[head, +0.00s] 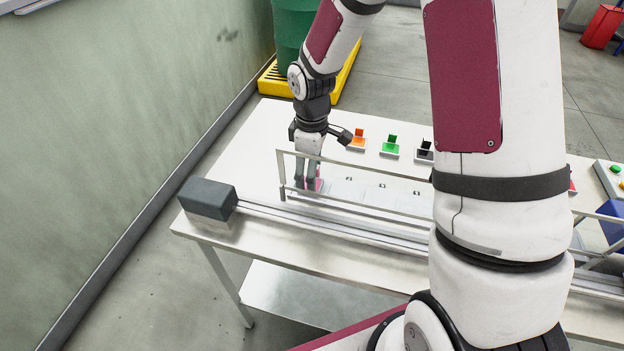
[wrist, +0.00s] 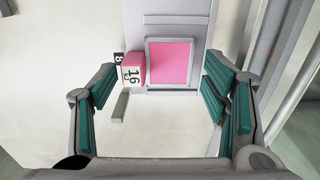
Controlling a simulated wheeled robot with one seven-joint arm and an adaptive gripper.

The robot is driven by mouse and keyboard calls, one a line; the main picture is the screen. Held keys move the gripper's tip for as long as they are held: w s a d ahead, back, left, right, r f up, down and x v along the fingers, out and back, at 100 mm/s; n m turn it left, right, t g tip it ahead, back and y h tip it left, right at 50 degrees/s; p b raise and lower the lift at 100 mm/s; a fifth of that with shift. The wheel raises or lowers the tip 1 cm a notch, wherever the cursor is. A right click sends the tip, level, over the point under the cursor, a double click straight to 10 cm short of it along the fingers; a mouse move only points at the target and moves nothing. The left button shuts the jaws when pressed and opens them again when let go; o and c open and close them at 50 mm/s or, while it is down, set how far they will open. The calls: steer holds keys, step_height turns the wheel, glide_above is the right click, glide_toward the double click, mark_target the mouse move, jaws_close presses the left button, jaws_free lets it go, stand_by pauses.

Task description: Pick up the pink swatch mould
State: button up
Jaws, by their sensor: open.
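In the wrist view, a flat pink square (wrist: 170,63) in a pale grey frame lies between my gripper's fingers, toward the upper middle. I take it to be the pink swatch mould. A small pink block (wrist: 133,66) with a white label reading 16 touches or nearly touches its left side. My gripper (wrist: 160,80) is open, with a green-padded finger on each side and clear gaps to the pink pieces. In the head view, my gripper (head: 308,184) points down at the white table, and a bit of pink (head: 316,184) shows at its fingers, mostly hidden.
A rail frame (head: 350,164) runs along the table in front of my gripper. Orange (head: 357,140), green (head: 390,147) and black (head: 425,150) pieces stand on grey bases to the right. A dark grey block (head: 208,197) sits at the table's left end. My arm hides part of the right side.

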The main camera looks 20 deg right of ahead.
steer(key=shift+f, duration=0.75)
steer(key=c, duration=0.9)
steer(key=shift+c, duration=0.2)
steer(key=shift+r, duration=0.15)
